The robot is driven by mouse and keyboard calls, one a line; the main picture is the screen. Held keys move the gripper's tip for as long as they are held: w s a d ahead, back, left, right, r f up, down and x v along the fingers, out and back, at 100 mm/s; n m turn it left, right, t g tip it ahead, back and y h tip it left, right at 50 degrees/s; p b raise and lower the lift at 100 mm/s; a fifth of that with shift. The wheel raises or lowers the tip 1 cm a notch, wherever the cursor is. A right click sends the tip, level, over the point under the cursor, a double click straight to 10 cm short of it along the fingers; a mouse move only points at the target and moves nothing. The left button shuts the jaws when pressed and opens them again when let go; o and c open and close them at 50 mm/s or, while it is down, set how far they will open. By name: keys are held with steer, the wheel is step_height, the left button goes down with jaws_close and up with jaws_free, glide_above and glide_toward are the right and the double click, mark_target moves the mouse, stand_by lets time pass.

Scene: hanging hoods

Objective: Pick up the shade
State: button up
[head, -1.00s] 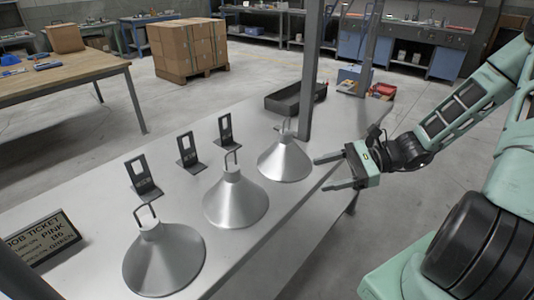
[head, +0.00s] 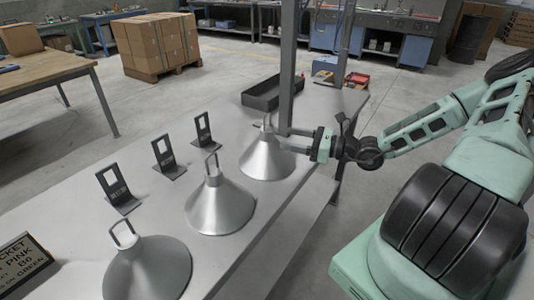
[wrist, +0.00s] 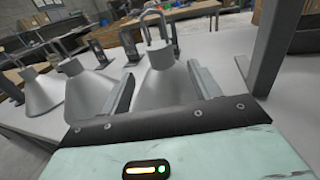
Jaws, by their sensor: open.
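Three silver cone-shaped shades with wire loops on top stand in a row on the grey table: the far shade (head: 265,160), the middle shade (head: 220,208) and the near shade (head: 150,272). My gripper (head: 282,140) is open at the right side of the far shade, near its neck. In the wrist view that shade (wrist: 164,85) stands straight ahead, between the lines of my two fingers (wrist: 160,75). The gap between fingers and metal is hard to judge. The other two shades show at left there.
Three black upright label brackets (head: 163,158) stand left of the shades. A job ticket sign (head: 22,268) is at the near left, partly cut off. A grey post (head: 287,70) rises close behind my gripper, beside a dark tray (head: 262,95).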

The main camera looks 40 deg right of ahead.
mark_target(269, 135)
steer(key=x, duration=0.7)
steer(key=shift+w+a+f+p, duration=0.2)
steer(key=shift+w+p, duration=0.1)
steer(key=shift+p, duration=0.1)
jaws_close()
